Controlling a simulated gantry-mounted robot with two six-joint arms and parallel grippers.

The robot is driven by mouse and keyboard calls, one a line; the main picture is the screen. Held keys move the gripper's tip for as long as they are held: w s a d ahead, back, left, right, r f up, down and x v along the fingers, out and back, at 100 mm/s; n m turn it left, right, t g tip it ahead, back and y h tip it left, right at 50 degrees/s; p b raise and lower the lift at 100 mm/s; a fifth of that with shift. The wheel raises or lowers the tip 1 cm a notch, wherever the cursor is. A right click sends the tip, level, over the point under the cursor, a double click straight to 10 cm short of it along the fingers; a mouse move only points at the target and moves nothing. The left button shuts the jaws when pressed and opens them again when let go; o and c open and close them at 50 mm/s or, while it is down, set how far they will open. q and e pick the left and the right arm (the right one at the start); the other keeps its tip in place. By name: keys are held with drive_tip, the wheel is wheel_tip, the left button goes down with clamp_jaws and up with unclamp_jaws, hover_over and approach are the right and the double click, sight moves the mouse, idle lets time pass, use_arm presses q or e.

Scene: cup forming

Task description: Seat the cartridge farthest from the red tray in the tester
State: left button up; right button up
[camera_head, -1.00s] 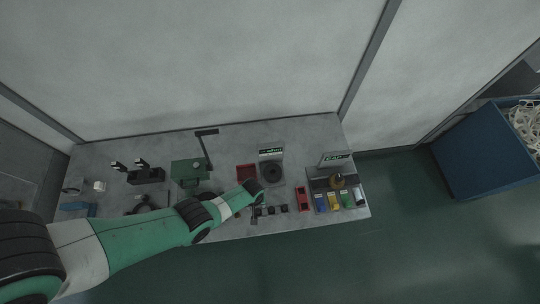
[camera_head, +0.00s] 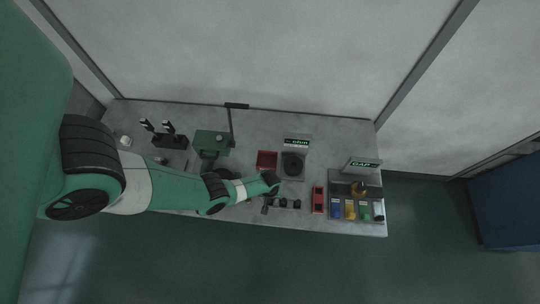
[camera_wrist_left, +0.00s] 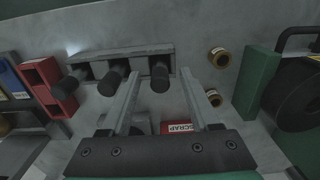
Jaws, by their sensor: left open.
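A rack (camera_wrist_left: 130,58) holds three black cylinders, likely the cartridges: left (camera_wrist_left: 77,82), middle (camera_wrist_left: 112,80) and right (camera_wrist_left: 160,77) in the left wrist view. In the head view the rack's cylinders (camera_head: 297,204) sit near the table's front edge. The red tray (camera_head: 267,160) stands behind them, beside the grey tester (camera_head: 292,165) with a dark round top. A red SCRAP label (camera_wrist_left: 190,129) shows low in the wrist view. My left gripper (camera_wrist_left: 159,73) is open and empty, its fingers appearing either side of the right cylinder; the height gap is unclear. My right gripper is out of view.
A red slotted block (camera_head: 318,200) and a bin unit with blue, yellow and green bins (camera_head: 350,210) stand right of the rack. A green press (camera_head: 212,142) with a lever stands left. Two brass-rimmed rings (camera_wrist_left: 218,57) lie beside the rack.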

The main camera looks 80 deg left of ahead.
use_arm(q)
drive_tip(key=shift+f, duration=0.65)
drive_tip(key=shift+r, duration=0.2)
clamp_jaws()
